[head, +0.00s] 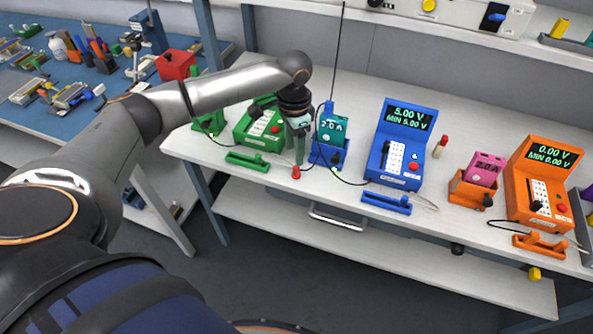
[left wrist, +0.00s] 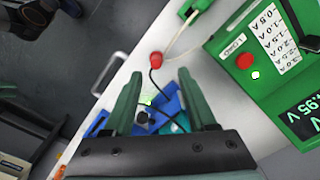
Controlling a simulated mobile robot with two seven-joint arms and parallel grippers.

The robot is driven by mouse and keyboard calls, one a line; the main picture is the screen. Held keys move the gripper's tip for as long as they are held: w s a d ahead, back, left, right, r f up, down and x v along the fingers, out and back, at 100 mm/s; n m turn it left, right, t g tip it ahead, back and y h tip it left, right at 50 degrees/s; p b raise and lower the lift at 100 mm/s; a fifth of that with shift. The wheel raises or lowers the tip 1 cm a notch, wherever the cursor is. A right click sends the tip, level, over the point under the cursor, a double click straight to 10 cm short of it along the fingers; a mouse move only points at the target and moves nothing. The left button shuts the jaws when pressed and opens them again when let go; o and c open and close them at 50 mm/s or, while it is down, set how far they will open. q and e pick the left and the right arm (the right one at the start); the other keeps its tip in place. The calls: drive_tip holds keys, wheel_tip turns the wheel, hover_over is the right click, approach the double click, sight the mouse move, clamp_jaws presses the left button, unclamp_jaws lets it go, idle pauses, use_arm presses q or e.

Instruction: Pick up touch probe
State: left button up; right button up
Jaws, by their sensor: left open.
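My left gripper (head: 301,158) is open and empty, pointing down over the table's front edge; its two green fingers show in the left wrist view (left wrist: 158,76). A red knob-like piece (head: 296,172) lies just in front of the fingertips; it also shows beyond them in the left wrist view (left wrist: 156,59), with a dark cable beside it. I cannot tell for certain which piece is the touch probe. A green rest (head: 247,161) stands left of the gripper, and a blue rest (head: 386,203) to the right has a thin pale piece at its end. My right gripper is not in view.
A green meter (head: 259,128) stands behind left of the gripper. A blue cradle (head: 328,154) holding a teal cell (head: 333,128) is close on its right. A blue meter (head: 400,145) and an orange meter (head: 541,190) stand farther right. Loose cables cross the table.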

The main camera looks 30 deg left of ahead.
sight(296, 167)
use_arm(q)
drive_tip(key=f, duration=0.6)
drive_tip(key=shift+s+d, duration=0.1)
drive_tip(key=shift+d, duration=0.2)
drive_tip(key=shift+r, duration=0.1)
clamp_jaws()
